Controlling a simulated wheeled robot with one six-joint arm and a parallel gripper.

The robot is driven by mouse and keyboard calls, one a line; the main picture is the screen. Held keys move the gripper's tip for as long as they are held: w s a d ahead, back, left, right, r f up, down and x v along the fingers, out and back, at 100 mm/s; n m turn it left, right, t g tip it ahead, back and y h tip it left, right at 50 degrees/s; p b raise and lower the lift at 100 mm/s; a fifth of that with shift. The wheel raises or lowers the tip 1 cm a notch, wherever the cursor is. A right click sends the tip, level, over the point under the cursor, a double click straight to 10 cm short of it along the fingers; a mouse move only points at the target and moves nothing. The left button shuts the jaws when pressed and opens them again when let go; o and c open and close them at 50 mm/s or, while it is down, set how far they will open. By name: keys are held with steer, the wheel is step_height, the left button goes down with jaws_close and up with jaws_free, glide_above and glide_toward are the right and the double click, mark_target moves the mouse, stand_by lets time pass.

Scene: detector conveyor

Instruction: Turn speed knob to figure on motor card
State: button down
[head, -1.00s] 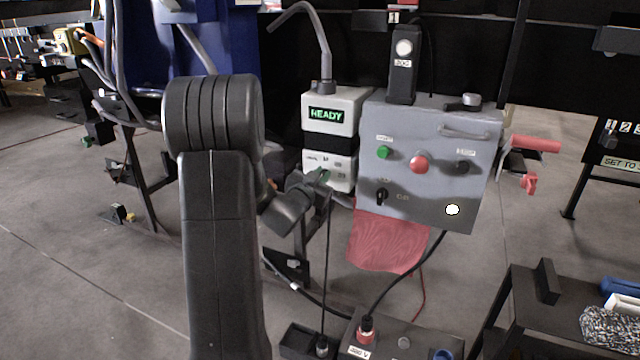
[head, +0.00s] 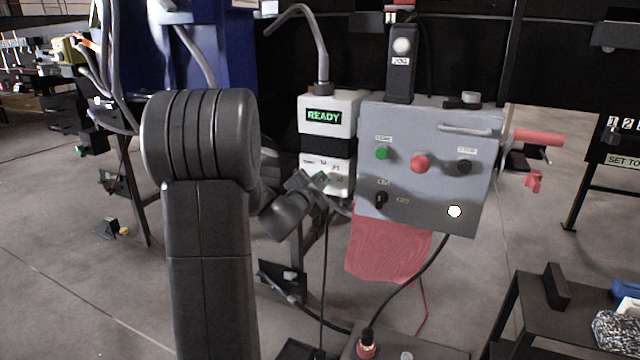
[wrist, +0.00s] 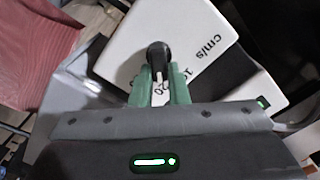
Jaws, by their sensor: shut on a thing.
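The speed knob (wrist: 157,52) is black with a white pointer mark, on a white face lettered "cm/s". A "20" shows just below the knob in the wrist view, with another figure partly hidden. My gripper (wrist: 159,72) has its green fingers shut on the knob, one on each side. In the head view the white control box (head: 328,177) sits below a "READY" display (head: 324,116); my gripper (head: 318,180) covers part of its face, so the knob is hidden there. I cannot make out a motor card for certain.
A grey panel (head: 430,135) with green, red and black buttons and a black switch stands just right of the box. A red cloth (head: 385,250) hangs below it. Cables hang near my gripper.

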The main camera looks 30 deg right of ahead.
steer(key=c, duration=1.4)
jaws_free()
steer(key=p+v, duration=0.2)
steer(key=v, duration=1.1)
steer(key=shift+s+a, duration=0.25)
steer(key=shift+s, duration=0.05)
steer(key=b+x, duration=0.1)
steer(key=x, duration=1.2)
steer(key=shift+w+d+b, duration=0.25)
steer(key=shift+w+b, duration=0.1)
